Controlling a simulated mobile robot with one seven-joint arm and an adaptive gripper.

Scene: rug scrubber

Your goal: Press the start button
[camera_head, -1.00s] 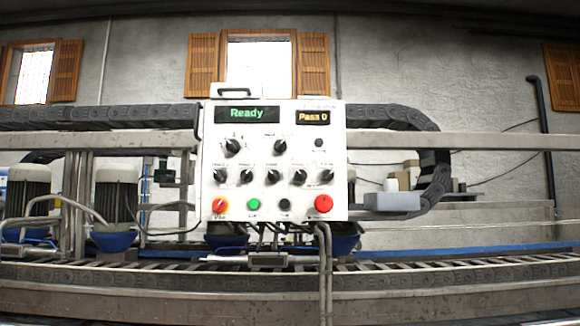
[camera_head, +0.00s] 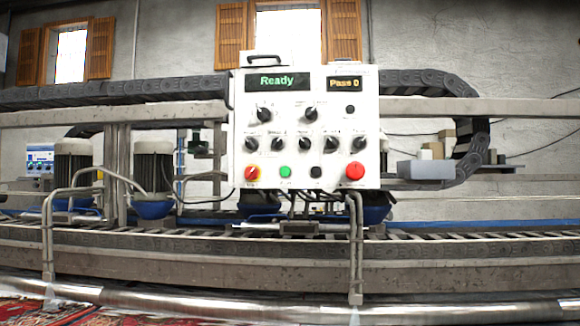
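A white control panel (camera_head: 305,90) stands in the middle of the view, fixed to the machine frame. Its left display (camera_head: 277,81) reads "Ready" in green, and its right display (camera_head: 344,83) reads "Pass 0". Several black knobs sit above this row. My gripper is not in view.
A metal rail and conveyor frame (camera_head: 200,265) runs across below the panel. A black cable chain (camera_head: 110,92) runs behind it and curves down at right. A grey box (camera_head: 425,169) sits right of the panel. Patterned red rug (camera_head: 30,311) shows at bottom left.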

